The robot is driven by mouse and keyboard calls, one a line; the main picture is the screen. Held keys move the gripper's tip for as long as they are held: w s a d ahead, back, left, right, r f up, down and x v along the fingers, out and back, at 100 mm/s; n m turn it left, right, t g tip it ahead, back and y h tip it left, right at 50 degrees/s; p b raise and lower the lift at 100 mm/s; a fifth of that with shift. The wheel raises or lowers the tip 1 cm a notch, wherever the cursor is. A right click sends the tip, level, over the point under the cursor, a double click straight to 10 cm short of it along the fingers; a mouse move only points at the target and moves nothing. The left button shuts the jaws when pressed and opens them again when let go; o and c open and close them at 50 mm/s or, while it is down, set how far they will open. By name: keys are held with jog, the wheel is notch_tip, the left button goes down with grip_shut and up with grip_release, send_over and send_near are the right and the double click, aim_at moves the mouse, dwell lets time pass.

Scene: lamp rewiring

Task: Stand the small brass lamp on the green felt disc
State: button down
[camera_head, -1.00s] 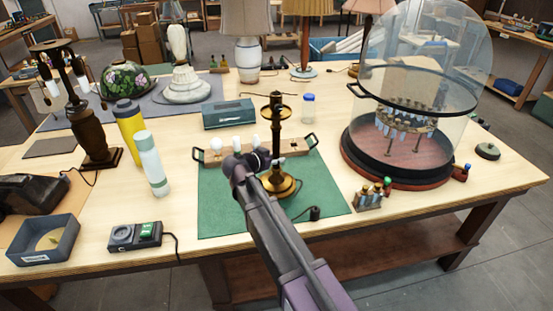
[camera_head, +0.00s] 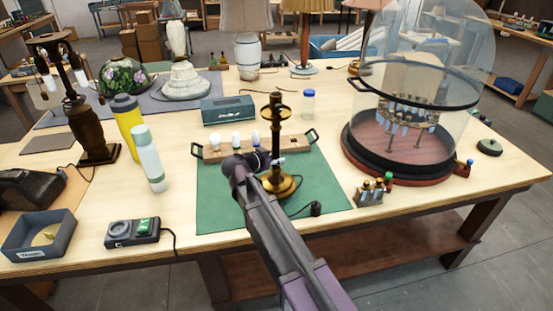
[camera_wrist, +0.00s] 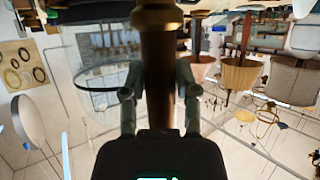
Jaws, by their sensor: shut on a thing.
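The small brass lamp (camera_head: 277,137) is upright over the green mat, with a dark stem, a brass cup near the top and a round brass base. My gripper (camera_head: 264,161) reaches it from the front and is shut on the stem. In the wrist view, the fingers (camera_wrist: 159,97) lie on either side of the brown stem (camera_wrist: 158,68). I cannot tell whether the base touches the mat. A small dark green round thing (camera_head: 489,147) lies at the right of the table; it may be the felt disc.
The square green mat (camera_head: 220,199) lies under the lamp, with a wooden bulb rack (camera_head: 225,153) behind it. A glass dome on a round base (camera_head: 379,168) and small bottles (camera_head: 369,193) stand between lamp and green round thing. A cord plug (camera_head: 315,208) lies near the mat's right edge.

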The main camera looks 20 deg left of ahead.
jog(key=shift+f+b, duration=0.7)
jog(key=shift+f, duration=0.35)
jog(key=shift+c, duration=1.8)
grip_release()
jog(key=shift+s+a+r+p, duration=0.15)
jog(key=shift+s+r+p, duration=0.2)
jog(key=shift+s, duration=0.2)
jog(key=p+v, duration=0.4)
jog(key=v, duration=0.7)
jog(key=shift+w, duration=0.1)
